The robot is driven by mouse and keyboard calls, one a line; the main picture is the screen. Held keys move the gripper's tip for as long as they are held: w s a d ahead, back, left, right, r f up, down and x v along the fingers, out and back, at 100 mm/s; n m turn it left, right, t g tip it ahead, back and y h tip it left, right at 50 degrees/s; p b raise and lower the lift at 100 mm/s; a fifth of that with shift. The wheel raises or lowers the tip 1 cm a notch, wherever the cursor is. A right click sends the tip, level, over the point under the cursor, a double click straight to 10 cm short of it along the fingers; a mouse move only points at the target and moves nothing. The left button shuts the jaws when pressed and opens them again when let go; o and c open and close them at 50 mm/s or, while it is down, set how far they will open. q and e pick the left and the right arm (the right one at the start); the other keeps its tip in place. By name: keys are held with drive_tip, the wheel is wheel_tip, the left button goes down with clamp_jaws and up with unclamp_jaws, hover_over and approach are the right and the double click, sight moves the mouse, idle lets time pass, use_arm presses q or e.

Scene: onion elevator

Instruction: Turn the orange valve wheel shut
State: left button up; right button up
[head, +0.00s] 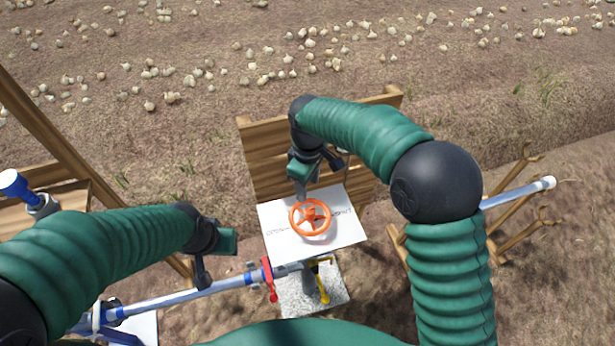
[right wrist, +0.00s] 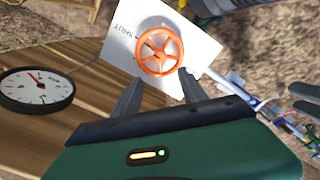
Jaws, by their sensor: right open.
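The orange valve wheel (head: 311,219) sits over a white marked plate (head: 345,238) in the middle of the head view. The wheel also shows in the right wrist view (right wrist: 160,52), just beyond the fingertips, with lettering on the plate (right wrist: 120,32) beside it. My right gripper (head: 301,190) is at the wheel's far-left edge, pointing down. In the right wrist view its fingers (right wrist: 160,84) are apart with nothing between them. Whether they touch the rim I cannot tell. My left gripper (head: 203,275) is left of the plate above a pipe; its jaws are unclear.
A wooden board (head: 265,160) stands behind the plate. A round dial gauge (right wrist: 38,90) is on wood in the right wrist view. A pipe (head: 190,299) with a red handle (head: 269,280) and a yellow handle (head: 322,285) runs in front. Onions lie on the soil behind.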

wheel_tip(320, 180, up, 4)
drive_tip(key=shift+a+r, duration=0.1)
drive_tip(key=shift+r, duration=0.05)
idle(0.3)
